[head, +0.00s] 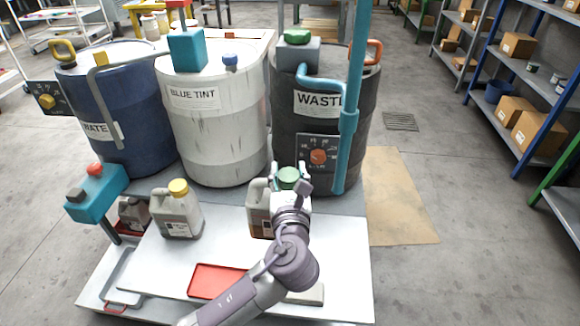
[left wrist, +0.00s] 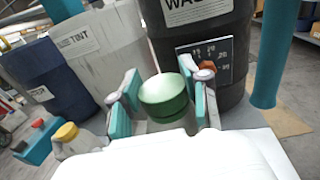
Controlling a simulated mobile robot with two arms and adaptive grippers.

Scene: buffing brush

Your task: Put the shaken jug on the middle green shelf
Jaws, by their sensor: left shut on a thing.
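A jug (head: 259,212) with a green cap (head: 288,178) stands at the right of the white worktop, in front of the black WASTE drum. My left gripper (head: 289,174) is shut on this jug at its cap. In the left wrist view, the teal finger pads flank the green cap (left wrist: 163,97). My arm hides part of the jug, and I cannot tell whether its base touches the worktop. Green-framed shelving shows at the right edge (head: 566,203) and at the back right (head: 442,37); I cannot tell which holds the middle green shelf. My right gripper is not in view.
A yellow-capped jug (head: 176,210) and a red tray (head: 216,281) are on the worktop (head: 180,270). Blue (head: 115,105), white (head: 215,125) and black (head: 325,110) drums stand behind. A teal post (head: 349,120) rises right of my gripper. Blue-framed shelves (head: 530,70) hold boxes.

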